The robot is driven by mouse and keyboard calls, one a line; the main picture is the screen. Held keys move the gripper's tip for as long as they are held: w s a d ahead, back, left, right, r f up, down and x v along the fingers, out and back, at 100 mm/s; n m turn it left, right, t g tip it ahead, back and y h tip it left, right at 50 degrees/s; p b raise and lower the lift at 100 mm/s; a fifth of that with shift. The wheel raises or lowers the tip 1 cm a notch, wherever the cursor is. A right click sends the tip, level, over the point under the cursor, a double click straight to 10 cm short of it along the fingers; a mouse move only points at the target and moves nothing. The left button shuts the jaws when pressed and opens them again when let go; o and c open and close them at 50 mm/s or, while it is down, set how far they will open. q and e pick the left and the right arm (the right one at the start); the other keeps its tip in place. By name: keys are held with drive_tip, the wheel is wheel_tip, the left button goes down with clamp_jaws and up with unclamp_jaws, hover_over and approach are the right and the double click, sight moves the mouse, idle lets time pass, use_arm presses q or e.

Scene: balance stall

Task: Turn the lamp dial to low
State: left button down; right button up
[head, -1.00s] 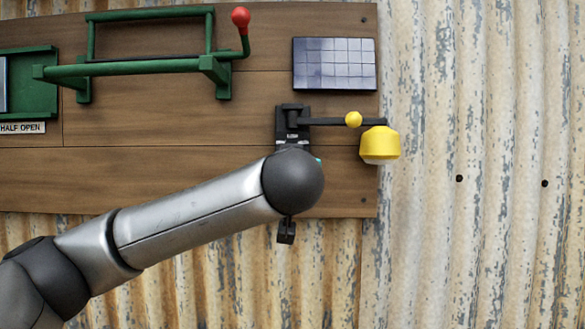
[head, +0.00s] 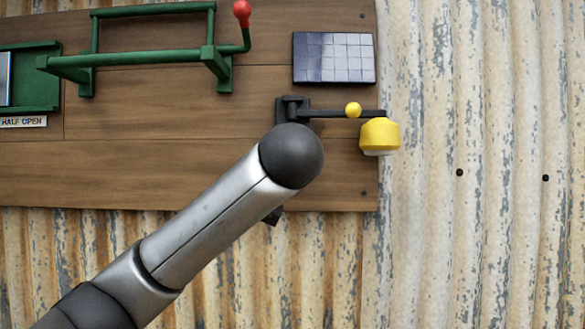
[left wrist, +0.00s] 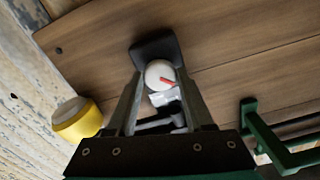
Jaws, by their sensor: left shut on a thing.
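The lamp dial (left wrist: 154,70) is a round white knob with a red pointer mark, on a dark plate (left wrist: 148,47) in the left wrist view. My left gripper (left wrist: 160,82) is shut on the dial, one finger at each side. The pointer slants toward the lower right of that view. White label pieces lie beside the dial, too small to read. In the head view the yellow lamp (head: 379,134) hangs from a dark arm (head: 335,113) on a black bracket (head: 291,106). My left arm hides the dial and gripper there. My right gripper is out of view.
A dark solar panel (head: 334,58) is fixed above the lamp. A green rail (head: 140,63) with a red-knobbed lever (head: 242,14) is at the upper left. A green frame (head: 40,90) labelled "HALF OPEN" is at the far left. Corrugated metal (head: 480,180) lies bare at the right.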

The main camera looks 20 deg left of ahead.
use_arm(q)
drive_tip(key=m+p, duration=0.2)
drive_tip(key=m, duration=0.7)
drive_tip(key=shift+r+p, duration=0.1)
drive_tip(key=shift+p, duration=0.2)
idle(0.5)
drive_tip(key=shift+c, duration=1.5)
unclamp_jaws()
drive_tip(key=shift+s, duration=0.15)
